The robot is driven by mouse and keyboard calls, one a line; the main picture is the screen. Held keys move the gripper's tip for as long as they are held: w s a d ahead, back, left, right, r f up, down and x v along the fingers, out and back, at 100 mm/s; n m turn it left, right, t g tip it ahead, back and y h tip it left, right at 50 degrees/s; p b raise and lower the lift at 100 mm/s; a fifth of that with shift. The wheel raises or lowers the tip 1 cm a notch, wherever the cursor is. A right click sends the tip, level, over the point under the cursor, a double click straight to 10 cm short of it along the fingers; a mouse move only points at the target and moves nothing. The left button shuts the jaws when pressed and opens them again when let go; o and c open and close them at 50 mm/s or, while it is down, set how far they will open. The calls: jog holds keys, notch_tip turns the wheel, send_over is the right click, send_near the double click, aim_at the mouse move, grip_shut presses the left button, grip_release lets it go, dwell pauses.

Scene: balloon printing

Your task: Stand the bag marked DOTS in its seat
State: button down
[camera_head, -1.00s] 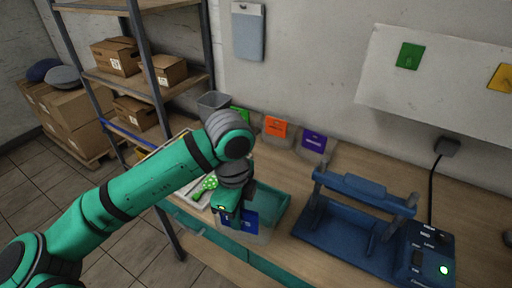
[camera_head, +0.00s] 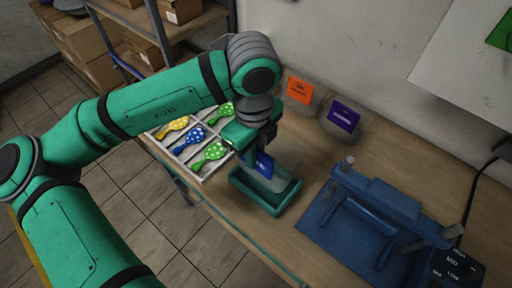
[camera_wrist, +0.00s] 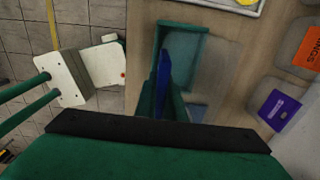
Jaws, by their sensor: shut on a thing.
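My gripper (camera_head: 263,148) is shut on a clear bag with a blue label (camera_head: 264,165). The label's lettering is too small to read. The bag hangs upright over the small green tray (camera_head: 240,184); whether its bottom touches the tray floor I cannot tell. A bag with an orange label (camera_head: 299,90) and one with a purple label (camera_head: 342,118) stand along the wall.
A blue press-like device (camera_head: 375,205) stands to the right of the tray. A white divided tray (camera_head: 203,178) with patterned yellow, blue and green balloons lies to the left. Shelves with boxes (camera_head: 183,10) stand behind. Bare wooden tabletop lies in front of the wall bags.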

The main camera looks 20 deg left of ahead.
aim_at(254, 177)
jog(key=shift+f, duration=4.95)
jog(key=c, duration=1.8)
grip_release()
jog(key=shift+o, duration=0.2)
notch_tip(254, 177, up, 7)
jog(key=s+a, duration=0.1)
jog(key=s, duration=0.2)
